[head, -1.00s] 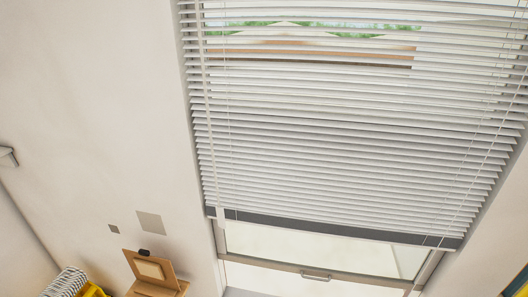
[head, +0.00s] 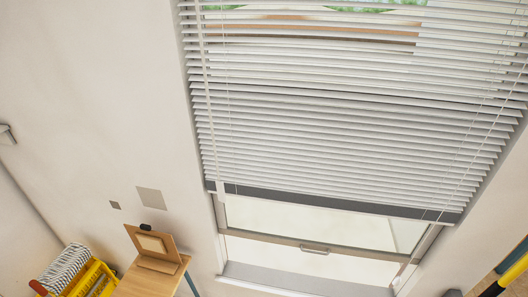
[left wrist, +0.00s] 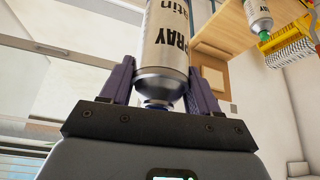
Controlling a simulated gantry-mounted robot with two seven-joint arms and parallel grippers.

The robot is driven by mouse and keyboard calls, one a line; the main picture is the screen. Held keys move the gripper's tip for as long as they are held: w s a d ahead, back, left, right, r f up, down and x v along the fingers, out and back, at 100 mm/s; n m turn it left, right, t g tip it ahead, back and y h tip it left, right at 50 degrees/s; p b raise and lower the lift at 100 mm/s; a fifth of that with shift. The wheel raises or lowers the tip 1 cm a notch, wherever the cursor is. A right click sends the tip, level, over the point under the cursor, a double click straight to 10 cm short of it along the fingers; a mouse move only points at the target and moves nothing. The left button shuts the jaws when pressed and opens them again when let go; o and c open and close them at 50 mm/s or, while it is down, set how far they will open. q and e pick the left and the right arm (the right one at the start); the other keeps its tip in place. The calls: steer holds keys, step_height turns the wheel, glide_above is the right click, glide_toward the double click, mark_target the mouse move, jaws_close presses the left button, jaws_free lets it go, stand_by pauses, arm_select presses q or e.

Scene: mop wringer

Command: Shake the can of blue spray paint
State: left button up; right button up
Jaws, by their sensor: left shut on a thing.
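My left gripper (left wrist: 160,82) shows in the left wrist view, its two purple fingers on either side of a silver spray can (left wrist: 164,45). It is shut on the can. Dark lettering with "SPRAY" shows on the can, and a small blue part (left wrist: 156,104) shows at the end nearest the gripper body. The can's far end is cut off by the top of the picture. A second silver can (left wrist: 259,14) with a green end shows at the upper right, by a wooden table (left wrist: 222,36). Neither gripper shows in the head view.
In the head view, the wooden table (head: 140,283) with a wooden stand (head: 152,243) is at the lower left. Beside it is a yellow mop bucket (head: 92,280). A window with white blinds (head: 350,130) fills much of the view. A yellow-black object (head: 514,272) shows at the lower right.

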arm_select(q)
steer(key=shift+f, duration=0.95)
step_height(320, 180, up, 3)
steer(key=p, duration=0.3)
steer(key=shift+r, duration=0.2)
step_height(320, 180, up, 6)
steer(key=shift+f+b, duration=0.15)
steer(key=shift+b, duration=0.4)
steer(key=shift+f, duration=0.1)
